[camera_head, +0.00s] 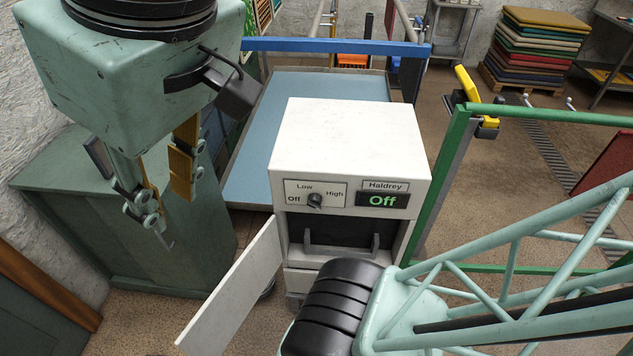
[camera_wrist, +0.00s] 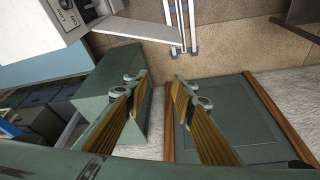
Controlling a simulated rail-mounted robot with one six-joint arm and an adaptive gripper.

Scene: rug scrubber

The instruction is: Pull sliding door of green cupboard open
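The green cupboard (camera_head: 170,250) stands at the left against the wall, a plain green box with a flat top. It also shows in the wrist view (camera_wrist: 115,75), left of centre. I cannot make out a sliding door or handle on it, nor whether it is open. My gripper (camera_head: 168,203) hangs in front of the cupboard in the head view and hides part of it. In the wrist view my gripper (camera_wrist: 160,79) has its two fingers apart with nothing between them. I see no clear contact with the cupboard.
A white Haldrey machine (camera_head: 350,135), display reading Off, stands at centre with its white door (camera_head: 235,290) swung open. A blue-topped table (camera_head: 245,175) is behind it. Green rails (camera_head: 445,160) edge the right. A brown-framed green panel (camera_wrist: 230,105) lies right of the cupboard.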

